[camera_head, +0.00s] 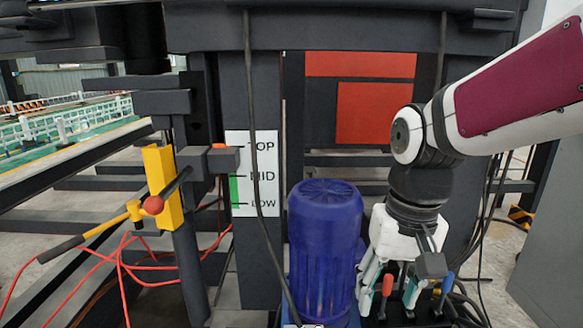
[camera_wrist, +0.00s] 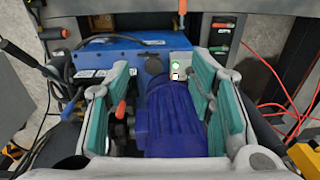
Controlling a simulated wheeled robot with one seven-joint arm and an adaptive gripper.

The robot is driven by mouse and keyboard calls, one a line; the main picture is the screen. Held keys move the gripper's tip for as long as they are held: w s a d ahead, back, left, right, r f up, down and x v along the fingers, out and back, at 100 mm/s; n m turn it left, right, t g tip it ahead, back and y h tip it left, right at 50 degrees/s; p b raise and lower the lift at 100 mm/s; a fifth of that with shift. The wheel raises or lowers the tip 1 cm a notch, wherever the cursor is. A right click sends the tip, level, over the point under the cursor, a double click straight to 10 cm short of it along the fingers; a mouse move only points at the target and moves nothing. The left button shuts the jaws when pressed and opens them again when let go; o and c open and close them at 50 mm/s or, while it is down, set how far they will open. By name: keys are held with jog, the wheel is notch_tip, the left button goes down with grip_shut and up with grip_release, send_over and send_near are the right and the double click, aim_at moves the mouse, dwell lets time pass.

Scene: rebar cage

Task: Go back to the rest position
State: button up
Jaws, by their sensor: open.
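My gripper (camera_head: 391,288) hangs from my arm at the right of the head view, pointing down just right of a blue ribbed motor (camera_head: 325,245). Its two teal-padded fingers stand apart in the wrist view (camera_wrist: 166,105), and nothing is clamped between them. The motor (camera_wrist: 172,120) shows below and between the fingers there; contact cannot be told. A lever with a red-orange handle (camera_head: 387,286) stands near the fingers, and a similar red tip (camera_wrist: 121,109) shows by the left finger in the wrist view.
A TOP/MID/LOW gauge (camera_head: 262,170) with a green bar is on the dark post. Red cables (camera_head: 140,265) trail there. A blue box (camera_wrist: 100,62) and a green-lit button (camera_wrist: 176,65) lie beyond the fingers.

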jog(key=s+d+r, duration=0.1)
jog(key=s+d, duration=0.2)
jog(key=s, duration=0.7)
jog(key=s+d, duration=0.2)
jog(key=s, duration=0.8)
notch_tip(320, 180, up, 19)
jog(key=t+p, duration=0.3)
jog(key=p, duration=1.4)
jog(key=shift+w+t, duration=0.3)
jog(key=shift+t, duration=0.1)
